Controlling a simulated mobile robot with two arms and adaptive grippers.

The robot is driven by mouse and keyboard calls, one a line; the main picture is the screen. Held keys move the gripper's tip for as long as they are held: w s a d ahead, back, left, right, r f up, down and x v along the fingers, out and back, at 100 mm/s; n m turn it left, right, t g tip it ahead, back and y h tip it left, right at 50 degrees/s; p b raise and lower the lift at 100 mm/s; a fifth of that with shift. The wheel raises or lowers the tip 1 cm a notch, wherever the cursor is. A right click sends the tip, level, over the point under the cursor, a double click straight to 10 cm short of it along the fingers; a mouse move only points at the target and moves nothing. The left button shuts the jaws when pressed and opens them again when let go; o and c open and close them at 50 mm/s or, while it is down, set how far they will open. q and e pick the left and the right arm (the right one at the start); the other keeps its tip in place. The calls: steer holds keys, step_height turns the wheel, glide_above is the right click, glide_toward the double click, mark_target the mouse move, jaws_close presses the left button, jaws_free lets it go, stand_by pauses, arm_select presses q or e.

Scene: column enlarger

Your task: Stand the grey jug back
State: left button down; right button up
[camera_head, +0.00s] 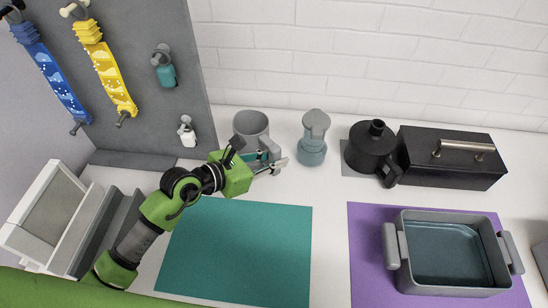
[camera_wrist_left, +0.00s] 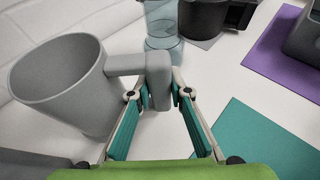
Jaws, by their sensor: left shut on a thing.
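The grey jug (camera_head: 250,124) is at the back of the white counter, upright or nearly so, with its open mouth up. It also shows large at the left in the left wrist view (camera_wrist_left: 60,85), where its handle (camera_wrist_left: 158,75) reaches between the fingertips. My left gripper (camera_head: 270,163) comes from the front left and is shut on the jug's handle (camera_wrist_left: 159,94). Whether the jug's base touches the counter is hidden by the gripper in the head view. My right gripper is not in view.
A translucent blue-grey bottle (camera_head: 312,150) stands just right of the jug. Further right are a black jug (camera_head: 372,150) and a black box (camera_head: 450,160). A teal mat (camera_head: 240,250) lies empty in front. A grey tray (camera_head: 398,265) sits on a purple mat (camera_head: 368,225).

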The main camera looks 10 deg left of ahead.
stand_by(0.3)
arm_select(q)
steer(key=c, duration=1.8)
jaws_free()
steer(key=shift+f, duration=0.15)
steer(key=shift+p+v, duration=0.5)
steer(key=shift+v, duration=0.9)
steer(key=p+v, duration=0.1)
steer(key=v, duration=0.4)
steer(key=shift+s+a, duration=0.1)
